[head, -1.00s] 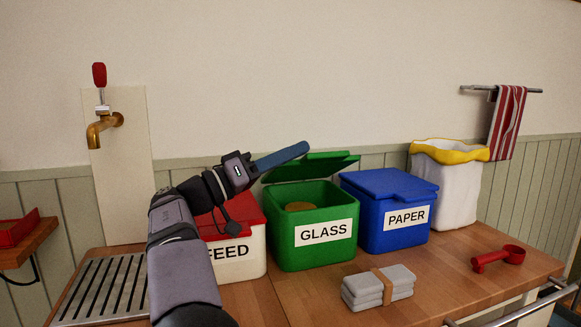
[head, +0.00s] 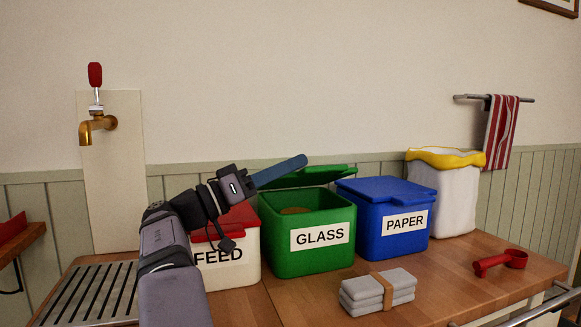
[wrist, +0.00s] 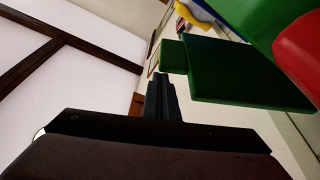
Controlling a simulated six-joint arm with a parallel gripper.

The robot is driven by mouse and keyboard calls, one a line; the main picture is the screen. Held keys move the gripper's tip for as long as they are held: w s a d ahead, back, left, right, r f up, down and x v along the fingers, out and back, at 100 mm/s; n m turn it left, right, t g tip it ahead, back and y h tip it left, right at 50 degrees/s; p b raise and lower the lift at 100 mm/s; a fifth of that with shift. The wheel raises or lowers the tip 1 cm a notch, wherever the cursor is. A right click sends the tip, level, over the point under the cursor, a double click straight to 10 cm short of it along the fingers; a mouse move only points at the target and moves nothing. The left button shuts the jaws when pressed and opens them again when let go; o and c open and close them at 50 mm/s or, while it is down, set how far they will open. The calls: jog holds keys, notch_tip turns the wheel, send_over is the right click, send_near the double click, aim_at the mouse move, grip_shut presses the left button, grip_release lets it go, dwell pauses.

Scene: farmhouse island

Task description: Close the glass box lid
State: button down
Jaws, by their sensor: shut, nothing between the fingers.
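The green glass box (head: 285,252) stands on the counter with its label facing me. Its green lid (head: 325,177) is raised and slants up behind the opening. Something brownish (head: 295,211) shows inside the box. My gripper (head: 303,160) is shut and empty, its blue fingers pointing up and right, just above the left part of the lid in the head view. I cannot tell whether they touch it. In the wrist view the gripper's dark fingers (wrist: 157,98) are together, and the lid (wrist: 240,72) lies to their right.
The white feed box (head: 235,270) with a red lid is left of the glass box, below my arm. The blue paper box (head: 390,237), lid down, stands close on the right.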

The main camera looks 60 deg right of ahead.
jog(key=r+v, duration=0.1)
jog(key=v, duration=0.4)
jog(key=r+p+v, duration=0.1)
jog(key=v, duration=0.5)
jog(key=a+r+p+v, duration=0.1)
jog(key=v, duration=0.4)
jog(key=shift+w+a+r, duration=0.15)
jog(key=shift+w, duration=0.25)
